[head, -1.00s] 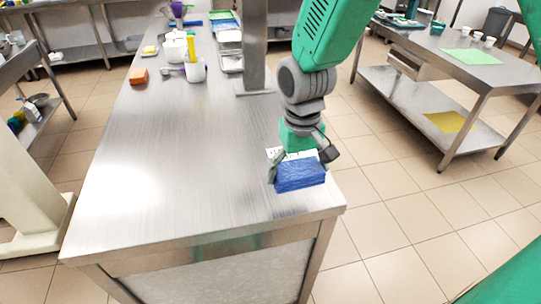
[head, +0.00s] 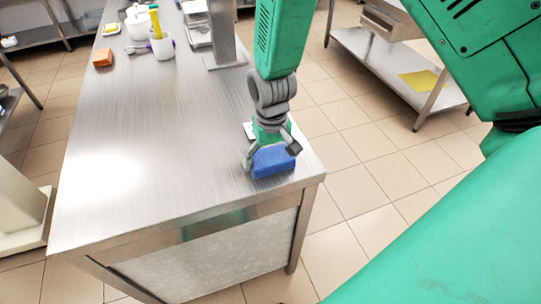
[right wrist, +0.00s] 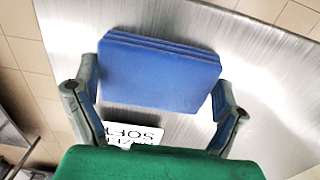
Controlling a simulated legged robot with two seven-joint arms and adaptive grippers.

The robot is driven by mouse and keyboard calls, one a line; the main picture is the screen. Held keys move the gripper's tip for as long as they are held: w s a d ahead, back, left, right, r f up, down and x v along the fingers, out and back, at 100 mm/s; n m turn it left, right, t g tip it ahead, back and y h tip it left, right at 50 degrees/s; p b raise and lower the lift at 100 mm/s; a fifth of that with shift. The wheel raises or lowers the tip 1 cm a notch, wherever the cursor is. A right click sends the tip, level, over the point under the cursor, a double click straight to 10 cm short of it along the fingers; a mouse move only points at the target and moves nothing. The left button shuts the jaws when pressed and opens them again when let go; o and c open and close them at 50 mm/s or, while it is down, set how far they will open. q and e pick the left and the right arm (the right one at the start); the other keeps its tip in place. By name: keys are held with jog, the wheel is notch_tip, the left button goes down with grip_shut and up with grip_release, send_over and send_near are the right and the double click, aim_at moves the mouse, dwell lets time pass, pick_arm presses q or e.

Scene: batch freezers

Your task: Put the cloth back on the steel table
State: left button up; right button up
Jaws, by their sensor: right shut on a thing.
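The blue folded cloth (head: 273,161) is at the near right corner of the steel table (head: 150,140). My right gripper (head: 271,158) comes down from above and is shut on the cloth. In the right wrist view the cloth (right wrist: 158,72) spans between the two fingers of the gripper (right wrist: 155,98), with its layered edge showing. The cloth is over the table top; whether it touches the surface I cannot tell. My left gripper is not in view.
A white printed label (right wrist: 133,133) lies on the table beside the cloth. A steel post (head: 222,35) stands behind. An orange block (head: 102,57), white containers (head: 161,47) and trays (head: 197,32) are at the far end. The table's middle is clear.

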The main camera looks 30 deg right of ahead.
aim_at(272, 157)
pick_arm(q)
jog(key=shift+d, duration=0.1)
pick_arm(e)
jog(key=shift+d, duration=0.15)
jog(key=o, duration=0.7)
jog(key=shift+d, duration=0.1)
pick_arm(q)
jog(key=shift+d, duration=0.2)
pick_arm(e)
jog(key=shift+o, duration=0.2)
jog(key=shift+d, duration=0.1)
jog(key=shift+r, duration=0.2)
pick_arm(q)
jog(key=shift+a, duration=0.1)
pick_arm(e)
notch_tip(272, 157, up, 12)
jog(key=shift+f, duration=0.2)
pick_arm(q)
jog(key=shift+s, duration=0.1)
pick_arm(e)
jog(key=shift+a, duration=0.2)
